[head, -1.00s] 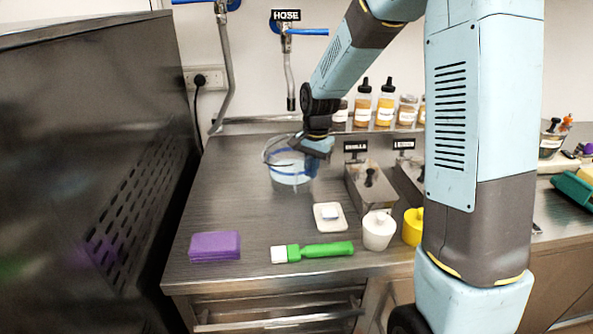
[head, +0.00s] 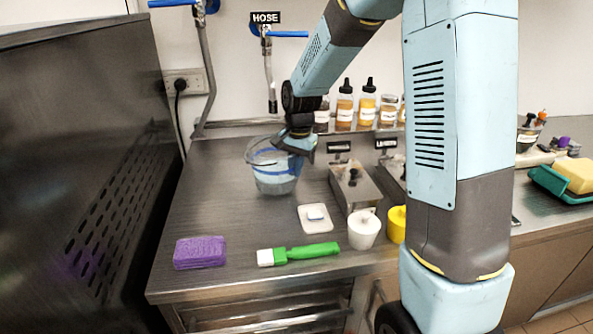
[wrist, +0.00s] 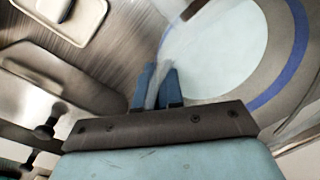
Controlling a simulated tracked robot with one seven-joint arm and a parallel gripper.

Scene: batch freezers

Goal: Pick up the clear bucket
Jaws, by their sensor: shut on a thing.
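The clear bucket (head: 274,180) is see-through with a blue band, at the back left of the steel counter, below the hose. It looks upright; I cannot tell whether its base touches the counter. My gripper (head: 297,146) is at the right side of its rim. In the wrist view the bucket (wrist: 215,45) fills the upper right, with its pale inside and blue band showing. The blue fingers of my gripper (wrist: 157,88) are shut on the bucket's clear wall.
Steel bins (head: 354,187) and sauce bottles (head: 366,106) stand right of the bucket. A white scale-like block (head: 315,218), a green brush (head: 308,251), a white tub (head: 363,229) and a purple sponge (head: 200,252) lie in front. A dark steel machine (head: 80,160) stands left.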

